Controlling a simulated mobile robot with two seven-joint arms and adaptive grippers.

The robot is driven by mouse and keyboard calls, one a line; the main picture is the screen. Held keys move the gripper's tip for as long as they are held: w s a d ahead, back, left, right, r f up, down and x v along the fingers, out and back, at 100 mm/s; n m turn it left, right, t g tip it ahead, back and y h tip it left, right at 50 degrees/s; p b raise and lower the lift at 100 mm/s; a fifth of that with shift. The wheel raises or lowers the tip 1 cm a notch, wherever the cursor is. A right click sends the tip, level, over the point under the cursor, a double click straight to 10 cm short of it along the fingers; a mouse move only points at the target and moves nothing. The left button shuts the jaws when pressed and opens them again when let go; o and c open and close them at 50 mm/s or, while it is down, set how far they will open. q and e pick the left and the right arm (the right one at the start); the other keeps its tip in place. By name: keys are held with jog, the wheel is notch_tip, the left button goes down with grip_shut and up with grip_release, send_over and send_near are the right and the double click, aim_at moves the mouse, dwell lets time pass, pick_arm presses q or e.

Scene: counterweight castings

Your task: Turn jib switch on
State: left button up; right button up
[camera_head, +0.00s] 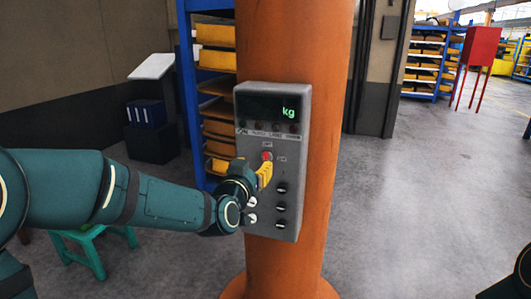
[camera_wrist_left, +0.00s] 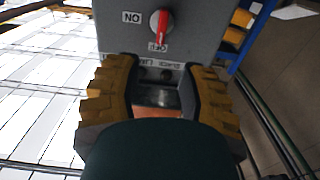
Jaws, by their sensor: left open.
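The jib switch (camera_head: 267,156) is a small red-handled knob on the grey control box (camera_head: 270,100), which is fixed to an orange column. In the left wrist view the switch (camera_wrist_left: 162,22) shows upside down, its red handle in line with the OFF label (camera_wrist_left: 157,46); the ON label (camera_wrist_left: 132,17) is to its left in the picture. My left gripper (camera_head: 264,173) has yellow fingers and is at the box face, close to the switch and partly over the panel. In the left wrist view the left gripper (camera_wrist_left: 158,88) is open with nothing between its fingers.
The box has a display reading "kg" (camera_head: 288,112) and several dark knobs (camera_head: 281,208) below the switch. The orange column (camera_head: 325,60) stands behind it. A green stool (camera_head: 90,240) and blue shelving (camera_head: 187,80) are to the left. Floor at right is clear.

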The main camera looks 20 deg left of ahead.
aim_at(264, 154)
pick_arm(q)
jog(key=w, duration=0.8)
jog(key=shift+w+d, duration=0.2)
jog(key=shift+w, duration=0.15)
grip_shut()
